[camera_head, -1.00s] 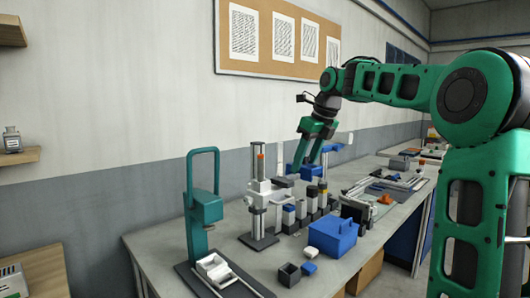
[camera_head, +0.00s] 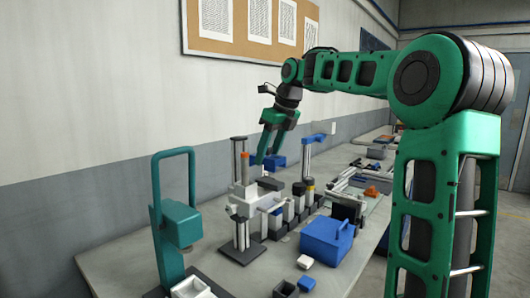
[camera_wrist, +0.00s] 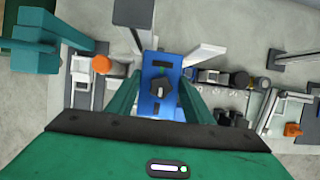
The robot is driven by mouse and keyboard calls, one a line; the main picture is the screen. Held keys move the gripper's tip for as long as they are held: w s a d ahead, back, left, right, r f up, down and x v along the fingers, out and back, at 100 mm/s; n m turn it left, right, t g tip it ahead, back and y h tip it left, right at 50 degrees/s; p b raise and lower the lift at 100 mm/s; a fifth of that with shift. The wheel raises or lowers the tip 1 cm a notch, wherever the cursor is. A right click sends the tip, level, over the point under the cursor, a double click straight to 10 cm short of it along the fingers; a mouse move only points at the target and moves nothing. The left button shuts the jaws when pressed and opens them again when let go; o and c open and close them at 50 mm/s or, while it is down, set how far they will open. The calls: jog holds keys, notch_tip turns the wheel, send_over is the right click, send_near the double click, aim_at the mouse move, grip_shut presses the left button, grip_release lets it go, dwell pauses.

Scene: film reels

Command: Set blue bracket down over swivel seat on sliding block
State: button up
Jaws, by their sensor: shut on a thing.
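My gripper (camera_head: 272,150) is shut on the blue bracket (camera_head: 277,161) and holds it in the air. In the wrist view the bracket (camera_wrist: 158,92) lies between the green fingers, with a dark many-sided part at its middle. Just left of the gripper in the head view stands a white post assembly with an orange-topped column (camera_head: 245,168) and a pale block (camera_head: 243,200) partway up. The orange top (camera_wrist: 101,64) shows left of the bracket in the wrist view. I cannot make out clearly which part is the swivel seat.
A teal frame (camera_head: 178,222) stands at the front left. A blue lidded box (camera_head: 327,241) sits on the bench (camera_head: 115,262) at the front. Several dark and white blocks stand in a row behind it. A blue-armed post (camera_head: 308,155) rises right of the gripper.

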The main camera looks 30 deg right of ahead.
aim_at(268, 180)
jog(key=shift+s+f, duration=0.15)
jog(key=shift+f, duration=1.65)
jog(key=shift+f, duration=0.85)
dwell(0.7)
